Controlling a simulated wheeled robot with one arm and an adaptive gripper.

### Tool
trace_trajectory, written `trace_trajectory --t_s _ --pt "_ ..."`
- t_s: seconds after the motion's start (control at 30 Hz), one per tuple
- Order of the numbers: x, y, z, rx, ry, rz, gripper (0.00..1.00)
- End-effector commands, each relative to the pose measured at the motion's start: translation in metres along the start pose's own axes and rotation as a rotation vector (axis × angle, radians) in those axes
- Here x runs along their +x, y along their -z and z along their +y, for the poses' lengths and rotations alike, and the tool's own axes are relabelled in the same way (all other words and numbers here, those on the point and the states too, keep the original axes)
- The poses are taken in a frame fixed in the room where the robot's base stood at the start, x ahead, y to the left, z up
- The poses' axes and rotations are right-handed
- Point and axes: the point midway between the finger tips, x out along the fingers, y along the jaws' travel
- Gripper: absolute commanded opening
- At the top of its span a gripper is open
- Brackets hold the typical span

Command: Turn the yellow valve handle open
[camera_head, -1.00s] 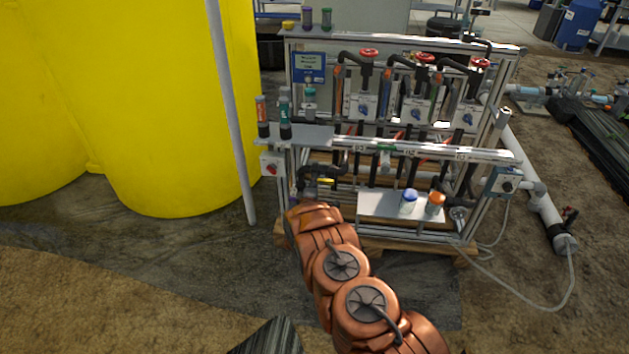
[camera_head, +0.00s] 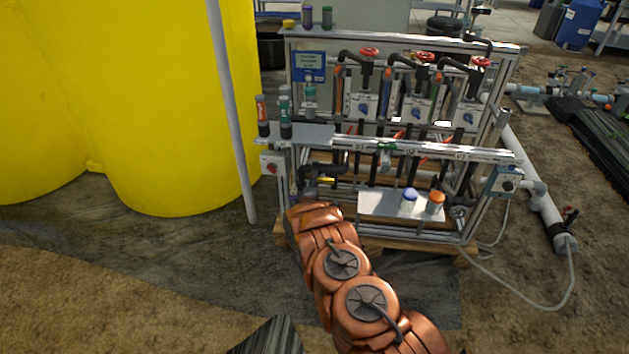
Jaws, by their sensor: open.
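The yellow valve handle (camera_head: 327,180) is a small yellow bar on dark pipework, low at the left front of the skid (camera_head: 430,151). My orange arm reaches up from the bottom of the picture, and its wrist end is just below the handle. My gripper (camera_head: 316,191) is a small dark shape past the wrist, close to the handle and open. It blends with the dark pipes behind it, so its fingers are hard to make out. I cannot tell whether it touches the handle.
A small shelf (camera_head: 380,206) right of the handle holds a blue-capped jar (camera_head: 408,201) and an orange-capped jar (camera_head: 436,203). A switch box (camera_head: 272,168) is on the left post. A grey pole (camera_head: 232,120) and yellow tanks (camera_head: 160,110) stand left.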

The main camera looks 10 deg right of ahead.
Motion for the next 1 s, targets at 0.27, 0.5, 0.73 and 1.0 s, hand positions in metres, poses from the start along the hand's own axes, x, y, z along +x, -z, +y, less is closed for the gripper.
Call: trace_trajectory --t_s 0.27,0.5,0.73,1.0 --pt "-0.021 0.001 -0.002 -0.001 0.004 0.001 0.44" --pt "-0.048 0.001 -0.001 0.0 0.004 0.001 0.44" --pt "-0.078 0.001 -0.002 -0.001 0.005 0.001 0.44" --pt "-0.108 0.001 -0.001 0.0 0.003 0.001 0.44"
